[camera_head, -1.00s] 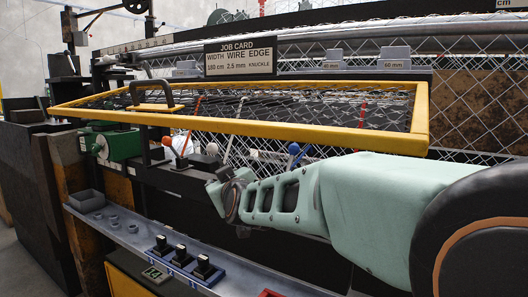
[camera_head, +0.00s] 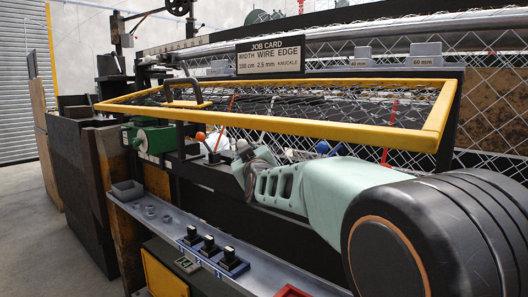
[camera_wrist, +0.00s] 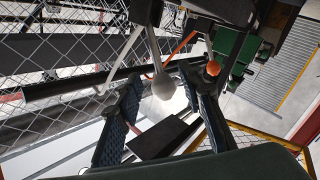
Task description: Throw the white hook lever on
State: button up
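The white hook lever has a white ball knob (camera_head: 242,145), standing at the machine front between an orange-knobbed lever and a blue-knobbed one. In the wrist view the white knob (camera_wrist: 163,87) sits at the end of a grey rod, between the ends of my fingers. My gripper (camera_wrist: 160,95) is open, with a finger on each side of the knob and visible gaps. I cannot tell if either finger touches it. In the head view my gripper (camera_head: 246,166) is just below the knob and hides the lever's lower part.
The orange knob (camera_head: 200,137) is close on the left; it is near my right finger in the wrist view (camera_wrist: 213,68). The blue knob (camera_head: 322,147) is to the right. A yellow guard frame (camera_head: 300,131) runs above the levers. A grey shelf with black switches (camera_head: 208,243) lies below.

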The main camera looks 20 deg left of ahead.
jog(key=shift+x, duration=2.05)
grip_shut()
